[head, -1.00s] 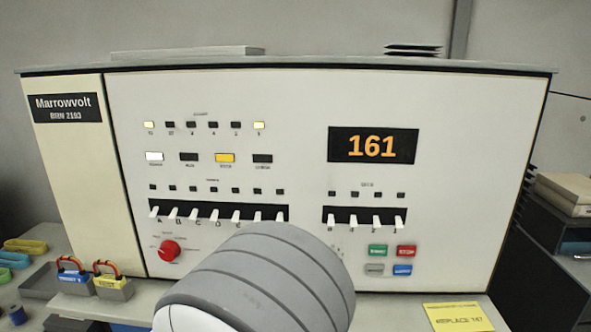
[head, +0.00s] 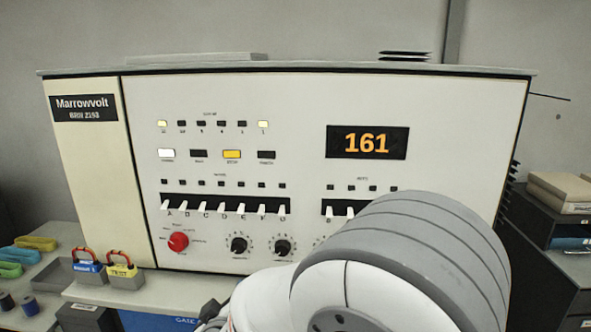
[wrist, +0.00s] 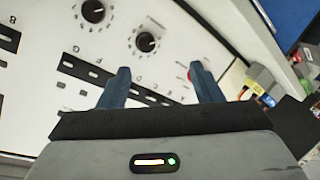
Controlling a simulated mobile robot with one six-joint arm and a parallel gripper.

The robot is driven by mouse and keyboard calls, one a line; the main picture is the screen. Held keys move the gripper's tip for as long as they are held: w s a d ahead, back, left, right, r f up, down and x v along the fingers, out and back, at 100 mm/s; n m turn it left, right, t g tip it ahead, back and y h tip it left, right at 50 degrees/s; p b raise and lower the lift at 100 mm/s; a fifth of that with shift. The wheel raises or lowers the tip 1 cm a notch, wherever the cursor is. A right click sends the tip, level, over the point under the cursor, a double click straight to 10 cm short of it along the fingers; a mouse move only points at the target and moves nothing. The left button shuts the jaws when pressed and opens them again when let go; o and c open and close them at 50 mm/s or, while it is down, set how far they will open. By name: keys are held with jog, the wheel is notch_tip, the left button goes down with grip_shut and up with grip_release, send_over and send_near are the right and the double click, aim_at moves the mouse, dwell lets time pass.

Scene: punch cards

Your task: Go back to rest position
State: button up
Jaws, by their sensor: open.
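My gripper (wrist: 163,82) shows in the wrist view with its two blue-grey fingers apart and nothing between them. Beyond the fingers is the front panel of the Marrowvolt machine (wrist: 40,110), seen turned, with black dials (wrist: 146,42) and lever slots. In the head view the same machine (head: 300,110) stands upright with an orange 161 on its display (head: 367,143). My arm covers the panel's lower right, hiding the coloured buttons there and part of the right lever row. The gripper itself is not visible in the head view.
A red knob (head: 178,241) and two dials sit low on the panel. Padlocks in small holders (head: 122,271) stand at the lower left, beside coloured loops (head: 36,243) and spools. A dark shelf unit with stacked boxes (head: 560,192) stands at the right.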

jog(key=s+d+r+m+g+y, duration=0.1)
jog(key=d+r+m+g, duration=0.15)
jog(key=d, duration=0.35)
jog(key=s+d+r+m+g+y, duration=0.1)
jog(key=d+g, duration=0.2)
jog(key=d, duration=0.4)
jog(key=s+d+m+g+h, duration=0.3)
jog(key=s+d+m+g, duration=0.2)
jog(key=s+d, duration=1)
jog(key=shift+s+d+f+m+g+h, duration=0.2)
jog(key=shift+d+f+m+g+h, duration=0.15)
jog(key=shift+d+g, duration=0.25)
